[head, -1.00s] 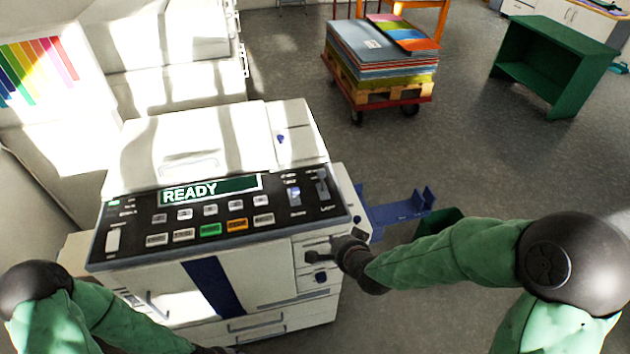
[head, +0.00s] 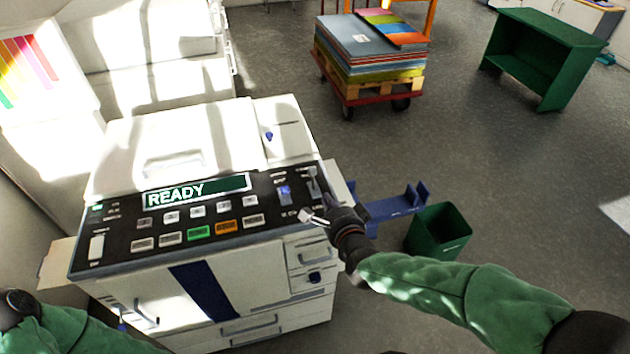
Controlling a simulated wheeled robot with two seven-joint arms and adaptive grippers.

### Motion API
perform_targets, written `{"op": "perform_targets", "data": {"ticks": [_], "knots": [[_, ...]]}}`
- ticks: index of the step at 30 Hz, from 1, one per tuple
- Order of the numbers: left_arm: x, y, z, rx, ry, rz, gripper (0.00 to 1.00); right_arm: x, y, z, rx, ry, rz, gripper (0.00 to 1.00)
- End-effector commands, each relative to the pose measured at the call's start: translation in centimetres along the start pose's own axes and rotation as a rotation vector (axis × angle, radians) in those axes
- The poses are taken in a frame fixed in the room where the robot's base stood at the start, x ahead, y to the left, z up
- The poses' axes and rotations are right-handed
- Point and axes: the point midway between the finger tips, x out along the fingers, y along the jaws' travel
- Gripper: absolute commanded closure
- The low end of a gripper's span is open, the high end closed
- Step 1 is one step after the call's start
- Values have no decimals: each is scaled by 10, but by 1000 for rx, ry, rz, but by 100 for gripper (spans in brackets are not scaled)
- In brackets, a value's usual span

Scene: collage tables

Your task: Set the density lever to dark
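A white copier with a dark control panel (head: 120,222) stands at the left, its display (head: 197,189) reading READY. Two slide levers are at the panel's right end: one with a blue and white knob (head: 285,194) and one farther right (head: 313,184). A white slider (head: 96,247) is at the left end. The small labels are too blurred to tell which is the density lever. My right gripper (head: 320,207) is at the panel's right edge, close to the rightmost lever, its fingers apart; contact cannot be told. My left gripper is below the frame.
A blue bracket tray (head: 398,204) juts from the copier's right side, with a green bin (head: 439,230) beside it. A cart with stacked sheets (head: 370,50) and a green shelf unit (head: 545,50) stand farther back. The grey floor between is open.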

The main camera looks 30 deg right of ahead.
Motion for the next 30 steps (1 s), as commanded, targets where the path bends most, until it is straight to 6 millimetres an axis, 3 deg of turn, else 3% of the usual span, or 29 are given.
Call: {"op": "perform_targets", "data": {"ticks": [18,30], "knots": [[23,-8,-1,0,0,0,60,102,2,0,-1,-1,2,100],[26,-9,-1,0,0,0,60,120,1,0,-2,-1,1,100]]}}
